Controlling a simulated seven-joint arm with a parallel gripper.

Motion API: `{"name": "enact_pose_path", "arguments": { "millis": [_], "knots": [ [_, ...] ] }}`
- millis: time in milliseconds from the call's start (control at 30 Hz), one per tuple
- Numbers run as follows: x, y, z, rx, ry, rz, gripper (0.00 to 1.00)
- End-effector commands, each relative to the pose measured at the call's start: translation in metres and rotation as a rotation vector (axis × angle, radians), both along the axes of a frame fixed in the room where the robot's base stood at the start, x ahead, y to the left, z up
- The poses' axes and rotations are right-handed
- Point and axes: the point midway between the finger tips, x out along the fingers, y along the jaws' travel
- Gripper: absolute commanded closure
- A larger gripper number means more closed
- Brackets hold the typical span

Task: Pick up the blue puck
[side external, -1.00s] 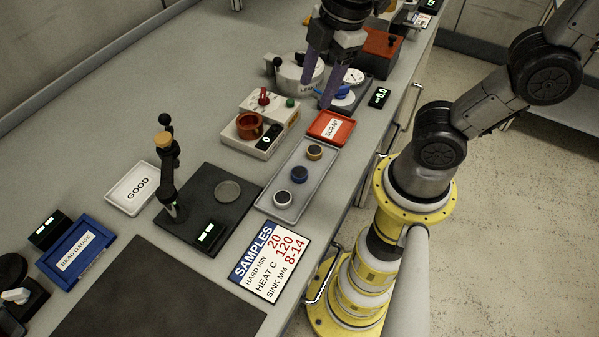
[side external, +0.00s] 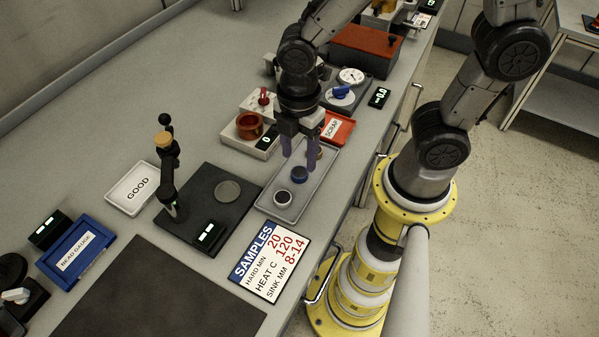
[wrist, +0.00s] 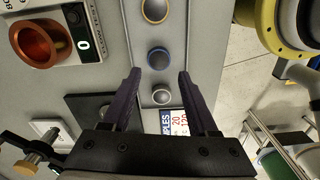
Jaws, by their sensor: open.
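The blue puck (side external: 299,174) lies in the grey tray (side external: 264,204), between two other pucks in a row. It also shows in the wrist view (wrist: 158,59), a little beyond the fingertips and roughly centred between them. A white-rimmed puck (side external: 283,198) lies at the near end of the row. An orange-rimmed puck (wrist: 155,10) is at the other end, mostly hidden behind my fingers in the side view. My gripper (side external: 299,163) is open and empty, above the tray by the blue puck. Its height over the puck is hard to tell.
The red SCRAP tray (side external: 337,128) is behind. A dark stand with an upright post (side external: 169,170) and the SAMPLES card (side external: 270,260) are nearer.

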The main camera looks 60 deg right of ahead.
Motion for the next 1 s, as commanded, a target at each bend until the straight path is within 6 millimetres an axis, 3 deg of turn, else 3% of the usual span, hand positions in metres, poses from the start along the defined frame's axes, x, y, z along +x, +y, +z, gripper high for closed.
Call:
{"name": "enact_pose_path", "arguments": {
  "millis": [400, 667, 1000],
  "knots": [
    [0.0, -0.005, -0.049, -0.001, 0.004, 0.0, 0.41],
    [0.001, -0.005, -0.052, 0.0, 0.0, -0.001, 0.41],
    [0.001, -0.005, -0.051, 0.0, 0.0, -0.001, 0.98]
  ]
}}
